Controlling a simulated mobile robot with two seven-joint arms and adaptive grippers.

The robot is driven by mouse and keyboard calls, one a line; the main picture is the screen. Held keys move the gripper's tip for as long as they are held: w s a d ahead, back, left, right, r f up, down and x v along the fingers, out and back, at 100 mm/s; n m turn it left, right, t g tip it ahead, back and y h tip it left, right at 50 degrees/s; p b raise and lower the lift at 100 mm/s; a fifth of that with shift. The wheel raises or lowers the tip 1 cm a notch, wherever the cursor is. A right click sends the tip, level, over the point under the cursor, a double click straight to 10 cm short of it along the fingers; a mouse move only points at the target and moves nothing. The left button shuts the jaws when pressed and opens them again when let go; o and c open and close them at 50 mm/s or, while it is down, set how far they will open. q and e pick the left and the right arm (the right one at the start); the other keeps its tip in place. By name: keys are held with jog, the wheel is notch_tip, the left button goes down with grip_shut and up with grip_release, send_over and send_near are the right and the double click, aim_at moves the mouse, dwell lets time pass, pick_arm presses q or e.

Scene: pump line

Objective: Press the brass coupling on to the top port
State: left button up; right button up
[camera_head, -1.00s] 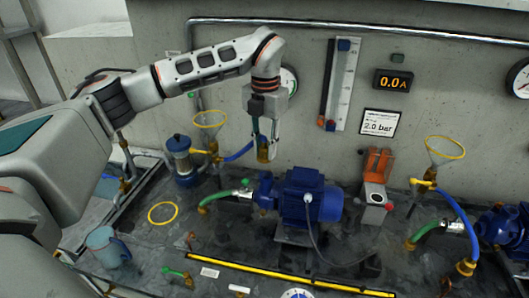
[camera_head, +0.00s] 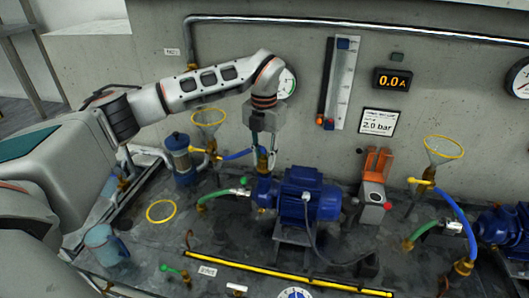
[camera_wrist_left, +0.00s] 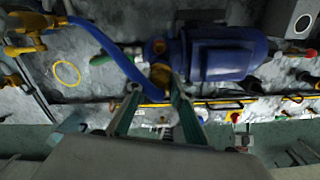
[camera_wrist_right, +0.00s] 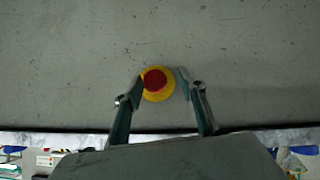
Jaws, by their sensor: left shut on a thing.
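My left gripper (camera_head: 264,162) points down just above the left end of the blue pump (camera_head: 300,195), where its top port lies. In the left wrist view its fingers (camera_wrist_left: 157,86) are shut on the brass coupling (camera_wrist_left: 160,72), at the end of the blue hose (camera_wrist_left: 112,52). The pump (camera_wrist_left: 222,58) lies just beyond the coupling there. The fingers mostly hide the coupling in the head view, and I cannot tell whether it touches the port. My right gripper (camera_wrist_right: 162,86) is open; its fingers stand either side of a red button on a yellow base (camera_wrist_right: 155,84).
A yellow-rimmed funnel (camera_head: 208,117) and a blue filter (camera_head: 182,158) stand left of the pump. A green hose (camera_head: 217,195) joins its left side. An orange and grey box (camera_head: 374,185) stands to the right. A yellow ring (camera_head: 161,211) lies on the bench.

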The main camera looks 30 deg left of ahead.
pick_arm(q)
jog(key=shift+d+f, duration=0.1)
jog(key=shift+f, duration=0.3)
jog(key=shift+f, duration=0.5)
dwell(1.4)
jog(key=o, duration=1.1)
jog(key=shift+o, duration=0.2)
jog(key=shift+r, duration=3.05)
notch_tip(320, 180, up, 12)
